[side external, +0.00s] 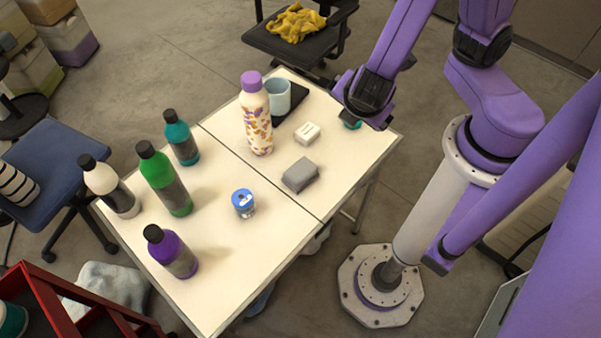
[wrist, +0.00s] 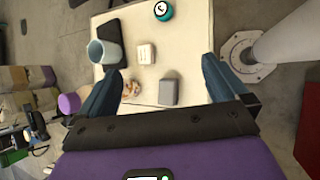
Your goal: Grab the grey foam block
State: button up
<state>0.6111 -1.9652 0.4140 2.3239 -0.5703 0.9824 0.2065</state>
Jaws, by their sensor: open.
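In the side view, the end of my arm is above the table's right corner, up and to the right of the block. The fingers are not clear in that view.
A white block (side external: 307,133) sits just behind the grey block. A patterned bottle (side external: 256,115), a light blue mug (side external: 277,97) and a dark pad stand behind. A blue-lidded jar (side external: 244,204) and several bottles are left. A teal round item (wrist: 163,11) lies at the table's edge.

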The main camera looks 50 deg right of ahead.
jog(key=w+a+f+n+t, duration=0.2)
jog(key=f+n+t, duration=0.1)
jog(key=f+n, duration=0.15)
jog(key=w+a+f+n+t, duration=0.2)
jog(key=a+f+n+t, duration=0.1)
jog(key=f, duration=0.3)
jog(key=n+t+y, duration=0.3)
jog(key=n+y, duration=0.2)
jog(key=n, duration=0.3)
send_near(296, 170)
jog(key=w, duration=0.1)
jog(key=w+d+f, duration=0.1)
jog(key=w, duration=0.1)
jog(key=shift+w+d+f, duration=0.1)
jog(key=shift+d+f, duration=0.1)
jog(key=shift+f+n, duration=0.55)
jog(key=shift+f, duration=0.1)
jog(key=shift+w+d+f, duration=0.1)
jog(key=shift+w+f, duration=0.15)
jog(key=shift+w, duration=0.05)
jog(key=shift+x, duration=3.4)
jog(key=c, duration=0.7)
